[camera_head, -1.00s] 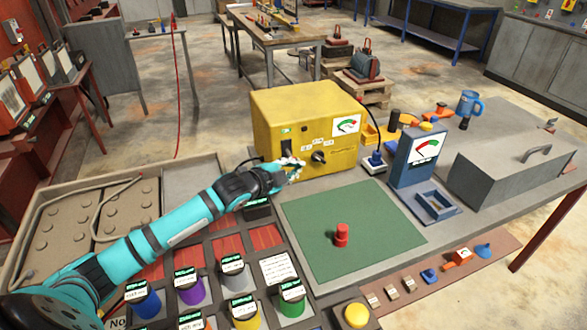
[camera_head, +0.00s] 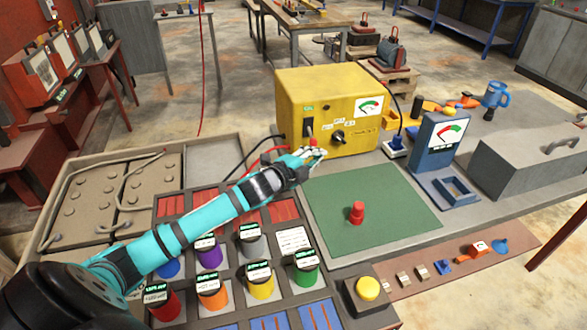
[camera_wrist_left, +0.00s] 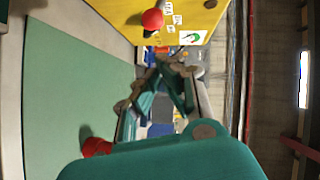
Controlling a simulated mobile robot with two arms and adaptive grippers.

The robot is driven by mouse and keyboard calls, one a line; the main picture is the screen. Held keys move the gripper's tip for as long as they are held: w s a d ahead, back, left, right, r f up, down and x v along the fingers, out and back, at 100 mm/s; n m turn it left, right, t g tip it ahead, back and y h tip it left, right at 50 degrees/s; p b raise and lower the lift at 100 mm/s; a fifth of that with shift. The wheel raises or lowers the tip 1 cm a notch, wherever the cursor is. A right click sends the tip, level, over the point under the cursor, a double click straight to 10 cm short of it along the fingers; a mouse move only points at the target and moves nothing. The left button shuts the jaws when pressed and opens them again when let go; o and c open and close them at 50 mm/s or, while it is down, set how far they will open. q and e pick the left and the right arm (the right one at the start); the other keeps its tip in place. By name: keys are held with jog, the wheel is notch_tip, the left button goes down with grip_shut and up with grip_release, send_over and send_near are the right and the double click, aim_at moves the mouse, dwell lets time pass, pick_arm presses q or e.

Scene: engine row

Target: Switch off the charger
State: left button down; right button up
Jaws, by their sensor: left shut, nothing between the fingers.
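The charger (camera_head: 288,100) is a yellow box with a gauge on its front, standing at the back of the bench. A dark switch slot with a pale lever (camera_head: 309,129) is on the left of its front, and a black knob (camera_head: 338,137) is to the right. My left gripper (camera_head: 313,153) is shut and empty, just in front of and below the switch. A red round part shows beside its fingertips; it also shows in the left wrist view (camera_wrist_left: 152,19). The wrist view shows the gripper's fingers (camera_wrist_left: 168,68) near the charger's face (camera_wrist_left: 195,18). My right gripper is not in view.
A green mat (camera_head: 375,225) with a red peg (camera_head: 357,212) lies in front of the charger. A blue meter (camera_head: 428,147) stands to the right, beside a grey case (camera_head: 530,160). Coloured cups and a yellow button (camera_head: 367,288) are at the front. Cables run left of the charger.

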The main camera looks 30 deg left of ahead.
pick_arm(q)
jog(key=b+v, duration=0.2)
jog(key=v, duration=0.8)
jog(key=shift+r, duration=0.35)
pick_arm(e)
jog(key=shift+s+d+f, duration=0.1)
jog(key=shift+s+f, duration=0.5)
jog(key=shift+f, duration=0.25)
pick_arm(q)
jog(key=shift+r, duration=0.1)
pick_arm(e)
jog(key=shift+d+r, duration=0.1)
